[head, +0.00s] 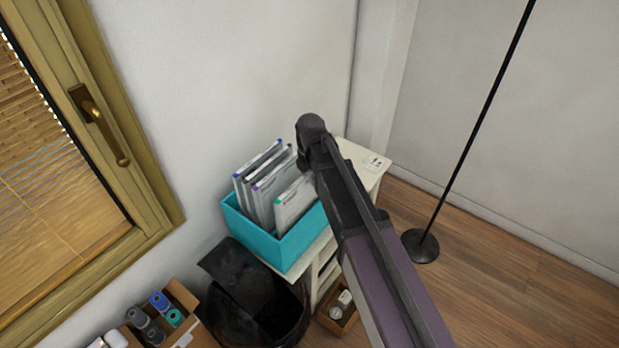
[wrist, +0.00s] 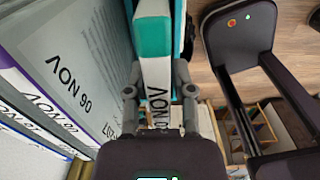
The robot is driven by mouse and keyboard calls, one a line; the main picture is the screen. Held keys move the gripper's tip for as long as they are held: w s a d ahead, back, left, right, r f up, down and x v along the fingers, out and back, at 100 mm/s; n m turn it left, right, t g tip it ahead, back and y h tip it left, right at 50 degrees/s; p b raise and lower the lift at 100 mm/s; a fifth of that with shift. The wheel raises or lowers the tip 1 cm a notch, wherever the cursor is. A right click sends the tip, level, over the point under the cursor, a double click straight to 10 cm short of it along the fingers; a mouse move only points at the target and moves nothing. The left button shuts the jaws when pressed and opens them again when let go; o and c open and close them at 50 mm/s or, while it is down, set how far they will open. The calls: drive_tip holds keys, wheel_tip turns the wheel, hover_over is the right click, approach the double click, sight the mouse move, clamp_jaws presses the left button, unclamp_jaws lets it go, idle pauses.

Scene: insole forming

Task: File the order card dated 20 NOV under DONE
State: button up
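A turquoise box (head: 262,246) on a white cabinet holds several upright grey-white cards with coloured tabs. The frontmost card (head: 295,203) has a teal tab, and the ones behind it have purple and blue tabs. My gripper (wrist: 159,75) is low among the cards in the wrist view, its fingers on both sides of the teal-tabbed card (wrist: 153,38), seemingly closed on it. In the head view my arm hides the fingertips. No DONE label is readable.
The white cabinet (head: 362,181) has a small marked plate (head: 376,163) on top. A thin stand (head: 421,246) stands on the wooden floor at right.

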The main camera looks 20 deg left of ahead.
drive_tip(key=shift+o, duration=0.8)
drive_tip(key=shift+r, duration=0.2)
